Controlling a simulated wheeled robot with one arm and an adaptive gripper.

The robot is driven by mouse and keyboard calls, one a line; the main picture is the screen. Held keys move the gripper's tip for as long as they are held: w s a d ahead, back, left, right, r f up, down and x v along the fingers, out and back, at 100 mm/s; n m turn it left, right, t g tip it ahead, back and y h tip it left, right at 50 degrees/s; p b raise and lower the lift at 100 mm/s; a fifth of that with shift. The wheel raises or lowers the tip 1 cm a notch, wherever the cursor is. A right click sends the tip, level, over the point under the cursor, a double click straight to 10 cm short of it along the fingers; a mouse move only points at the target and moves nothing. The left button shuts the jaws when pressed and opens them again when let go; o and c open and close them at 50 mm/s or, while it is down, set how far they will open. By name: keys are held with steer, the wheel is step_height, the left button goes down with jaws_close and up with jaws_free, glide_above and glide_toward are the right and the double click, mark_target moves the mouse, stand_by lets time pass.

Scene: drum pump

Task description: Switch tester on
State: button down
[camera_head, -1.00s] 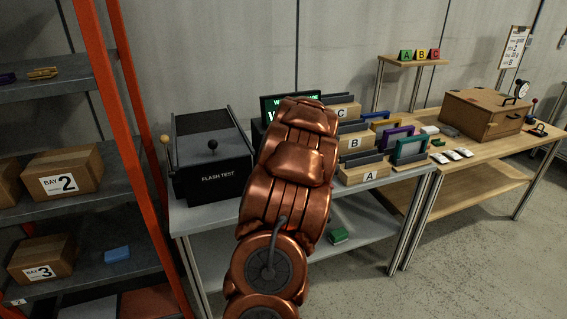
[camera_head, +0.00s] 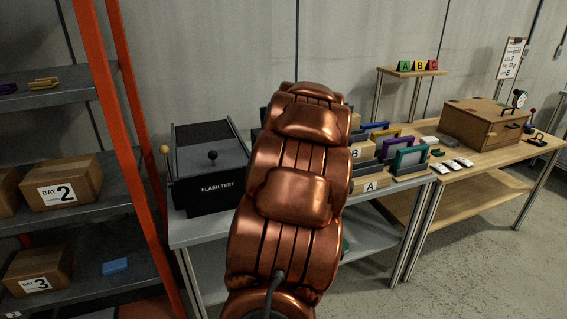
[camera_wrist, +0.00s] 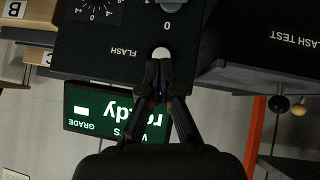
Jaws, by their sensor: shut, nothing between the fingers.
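The wrist view appears upside down. A dark tester panel (camera_wrist: 95,45) fills its upper middle, with a dial (camera_wrist: 98,8), a switch (camera_wrist: 170,5) marked "0" at the top edge, and a pale round button (camera_wrist: 161,53) beside the word FLASH. My gripper (camera_wrist: 160,63) is shut and empty, its fingertips at the pale button; whether they touch it I cannot tell. In the head view my arm hides the gripper, the panel and the screen.
The black FLASH TEST box (camera_head: 215,175) with a ball-topped lever stands left of my arm on the grey bench (camera_head: 195,232). Lettered racks (camera_head: 372,186) of coloured plates stand to the right. A shelf rack (camera_head: 125,110) is close on the left.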

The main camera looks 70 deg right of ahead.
steer(key=shift+v, duration=0.8)
